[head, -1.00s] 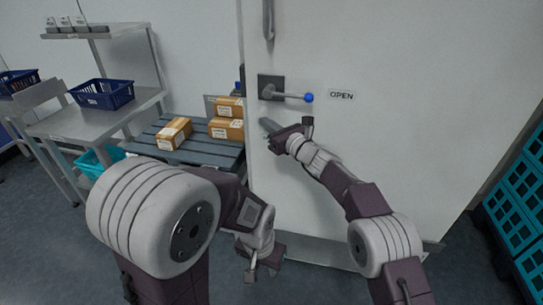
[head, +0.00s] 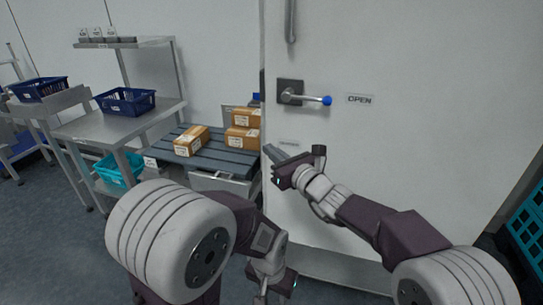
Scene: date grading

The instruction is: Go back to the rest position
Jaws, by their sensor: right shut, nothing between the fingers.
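My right gripper (head: 272,154) is shut and empty. It is in front of the white door (head: 420,150), near its left edge, below the lever handle (head: 305,97) with a blue knob, and apart from that handle. My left gripper (head: 274,286) hangs low at the bottom centre of the head view, in front of the foot of the door. It is partly cut off by the frame's bottom edge, and its finger opening is not clear.
Left of the door, a slatted grey platform (head: 222,155) bears cardboard boxes (head: 192,141). Further left is a steel table (head: 90,124) with a blue basket (head: 126,101); a teal crate (head: 121,170) is beneath. Teal crates (head: 528,225) stand at far right. Open floor lies at lower left.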

